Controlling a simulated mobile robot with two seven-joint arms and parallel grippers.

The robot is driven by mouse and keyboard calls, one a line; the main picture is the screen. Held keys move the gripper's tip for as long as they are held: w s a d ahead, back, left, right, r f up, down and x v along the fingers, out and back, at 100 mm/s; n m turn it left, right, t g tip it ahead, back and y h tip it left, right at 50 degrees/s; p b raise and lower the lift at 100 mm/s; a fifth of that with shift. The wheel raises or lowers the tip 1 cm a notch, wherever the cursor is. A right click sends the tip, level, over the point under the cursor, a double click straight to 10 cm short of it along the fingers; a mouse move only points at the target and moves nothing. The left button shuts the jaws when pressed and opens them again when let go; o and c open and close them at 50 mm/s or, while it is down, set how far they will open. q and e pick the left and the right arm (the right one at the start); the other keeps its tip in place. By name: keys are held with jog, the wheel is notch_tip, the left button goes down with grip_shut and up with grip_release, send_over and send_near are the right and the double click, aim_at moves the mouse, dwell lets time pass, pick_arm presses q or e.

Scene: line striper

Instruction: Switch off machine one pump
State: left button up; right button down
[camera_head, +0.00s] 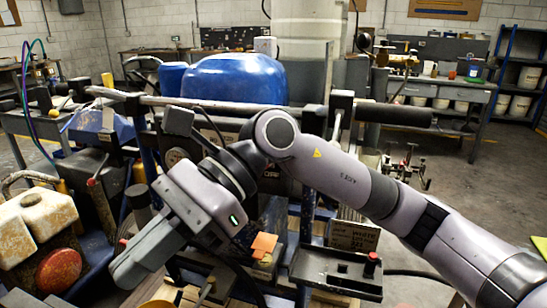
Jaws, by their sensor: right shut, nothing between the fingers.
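The line striper machine with a big blue tank (235,78) and a long handlebar (225,104) stands in front of me. My right gripper (128,272) reaches in from the right across the machine and points down to the lower left. It is shut and empty, above the machine's lower front left part. The arm and gripper cover much of the machine's middle, and I cannot pick out the pump switch. A red-tipped lever (92,182) is up to the left of the gripper. A red knob (372,257) sits on a dark tray at the right. My left gripper is not in view.
A dirty white container (45,222) with a round red cap stands at the left, close to the gripper. An orange piece (264,244) lies right of the gripper. A workbench (440,90) and blue shelf stand at the back right. The floor at right is mostly clear.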

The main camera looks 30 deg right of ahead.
jog(key=w+d+r+t+h+b, duration=0.1)
jog(key=w+d+r+t+h, duration=0.1)
jog(key=d+h, duration=0.3)
jog(key=w+d+r+n+t+h+b, duration=0.1)
jog(key=d+r+t+h, duration=0.4)
jog(key=d, duration=0.6)
jog(key=w+d+r+t+h+b, duration=0.1)
jog(key=w+d+r+t+h, duration=0.2)
jog(key=d, duration=0.4)
jog(key=shift+d+r+t+h, duration=0.4)
jog(key=shift+r+t+h, duration=0.25)
jog(key=shift+h, duration=0.35)
jog(key=shift+f, duration=0.1)
jog(key=a+f+x, duration=0.1)
jog(key=a+x, duration=0.1)
jog(key=x, duration=1)
jog(key=shift+a+f, duration=0.2)
jog(key=shift+f, duration=0.25)
